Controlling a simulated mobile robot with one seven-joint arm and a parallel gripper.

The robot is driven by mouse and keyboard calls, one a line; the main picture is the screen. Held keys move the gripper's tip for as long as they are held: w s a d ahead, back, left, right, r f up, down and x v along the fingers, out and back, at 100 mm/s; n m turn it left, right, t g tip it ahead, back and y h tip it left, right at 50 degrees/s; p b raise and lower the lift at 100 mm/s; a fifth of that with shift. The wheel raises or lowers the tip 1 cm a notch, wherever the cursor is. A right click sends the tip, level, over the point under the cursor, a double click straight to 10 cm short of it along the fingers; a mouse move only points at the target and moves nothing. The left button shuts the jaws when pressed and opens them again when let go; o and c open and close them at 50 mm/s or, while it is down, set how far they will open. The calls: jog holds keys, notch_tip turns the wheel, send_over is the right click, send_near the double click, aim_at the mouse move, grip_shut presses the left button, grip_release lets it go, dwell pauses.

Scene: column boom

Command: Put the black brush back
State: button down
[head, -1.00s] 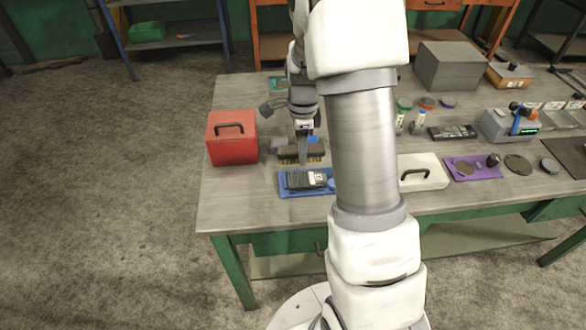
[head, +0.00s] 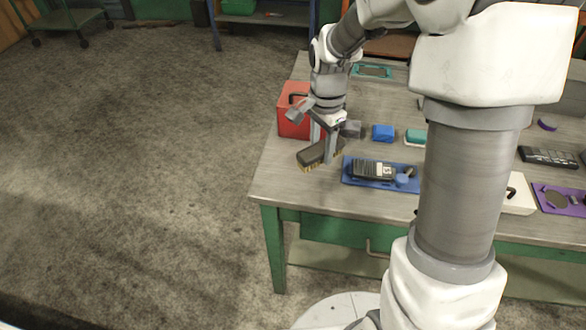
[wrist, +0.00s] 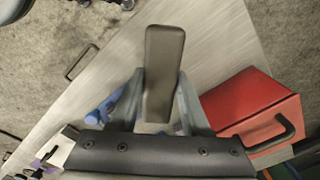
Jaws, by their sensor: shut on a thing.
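The black brush (head: 315,155) has a dark block and tan bristles pointing down. My gripper (head: 324,150) is shut on it near the left end of the workbench, in front of the red box. In the wrist view the brush (wrist: 163,70) lies lengthwise between the two grey fingers of my gripper (wrist: 160,100). It looks held over the tabletop, but I cannot tell how high. Part of its back is hidden by the fingers in the head view.
The red box (head: 291,112) with a black handle stands just behind the brush. The bench's front-left top (head: 285,185) is clear.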

send_over(293, 175)
notch_tip(293, 175, down, 4)
jog(key=shift+f+b, duration=0.4)
jog(key=shift+f, duration=1.6)
jog(key=shift+f, duration=0.15)
jog(key=shift+c, duration=1.8)
grip_release()
